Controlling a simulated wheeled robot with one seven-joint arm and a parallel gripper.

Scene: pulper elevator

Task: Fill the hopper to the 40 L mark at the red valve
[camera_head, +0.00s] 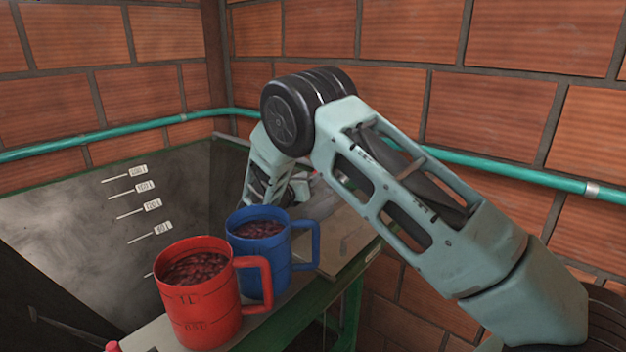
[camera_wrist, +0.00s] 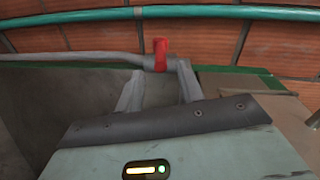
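The red valve (camera_wrist: 160,54) has its handle upright on a grey pipe in the wrist view. My gripper (camera_wrist: 158,76) points at it with its two fingers apart, one on each side of the handle. I cannot tell whether they touch it. In the head view, my gripper is mostly hidden behind the blue mug and my arm. The hopper (camera_head: 75,215) is at the left, with a dusty grey inner wall and a column of level marks (camera_head: 152,206). The lowest visible mark has its label hidden behind the red mug. I cannot make out a fill level.
A red mug (camera_head: 205,310) and a blue mug (camera_head: 262,270), both full of dark red cherries or beans, stand on the ledge at the hopper's right. A teal pipe (camera_head: 100,134) runs along the brick wall (camera_head: 420,30). A green frame (camera_head: 345,315) supports the ledge.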

